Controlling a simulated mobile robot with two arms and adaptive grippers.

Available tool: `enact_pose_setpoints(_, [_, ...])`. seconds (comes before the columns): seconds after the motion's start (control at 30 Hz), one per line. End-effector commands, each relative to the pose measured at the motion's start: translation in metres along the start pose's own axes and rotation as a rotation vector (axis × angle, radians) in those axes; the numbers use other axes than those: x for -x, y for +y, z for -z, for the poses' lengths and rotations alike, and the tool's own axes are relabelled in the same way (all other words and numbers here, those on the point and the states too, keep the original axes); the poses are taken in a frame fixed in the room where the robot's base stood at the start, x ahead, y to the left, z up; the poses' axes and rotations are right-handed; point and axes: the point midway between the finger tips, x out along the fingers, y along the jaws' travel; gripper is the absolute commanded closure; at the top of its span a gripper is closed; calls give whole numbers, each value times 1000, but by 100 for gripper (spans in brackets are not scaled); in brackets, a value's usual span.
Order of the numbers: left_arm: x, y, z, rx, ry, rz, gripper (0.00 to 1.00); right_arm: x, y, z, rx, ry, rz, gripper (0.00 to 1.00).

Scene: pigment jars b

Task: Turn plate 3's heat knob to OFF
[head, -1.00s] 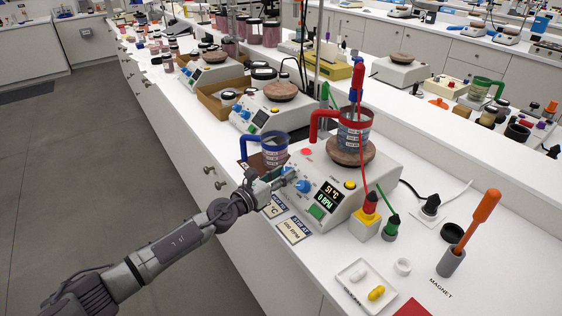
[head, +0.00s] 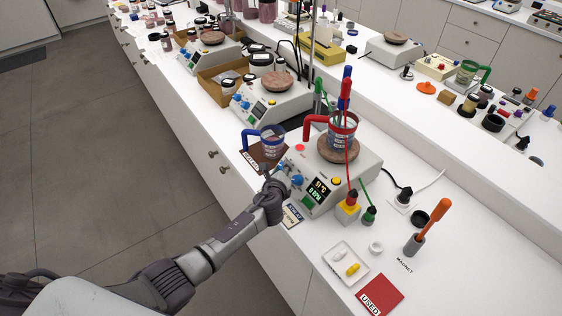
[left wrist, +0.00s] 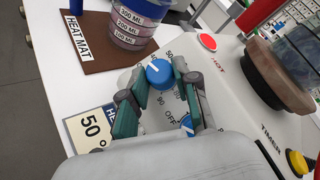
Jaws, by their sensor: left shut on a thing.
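The nearest hot plate (head: 335,192) is a white box with a round brown top, a lit display and two blue knobs. Its plate number is not readable. My left gripper (left wrist: 159,92) is shut on one blue knob (left wrist: 159,72), with a finger on either side. The knob's white line points to the upper left in the left wrist view, away from the OFF mark (left wrist: 171,117) below it. The second blue knob (left wrist: 187,124) shows partly behind a finger. In the head view my left forearm and wrist mostly hide the gripper. My right gripper is out of view.
A red-handled beaker (head: 342,130) stands on the plate's top. A blue-handled beaker (head: 272,141) stands on a brown heat mat (left wrist: 95,58) beside the plate. A red button (left wrist: 207,42) and yellow button (left wrist: 297,162) are on the casing. A small tray (head: 340,272) lies in front.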

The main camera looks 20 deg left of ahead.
Motion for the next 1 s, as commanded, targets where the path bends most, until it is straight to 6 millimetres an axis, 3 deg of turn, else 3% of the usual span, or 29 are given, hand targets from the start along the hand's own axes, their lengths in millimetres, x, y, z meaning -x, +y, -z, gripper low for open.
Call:
enact_pose_setpoints(0.43, [-1,-4,-1,210,-2,-205,100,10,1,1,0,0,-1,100])
enact_pose_setpoints(1.0, [-1,-5,-2,262,-4,-256,100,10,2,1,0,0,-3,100])
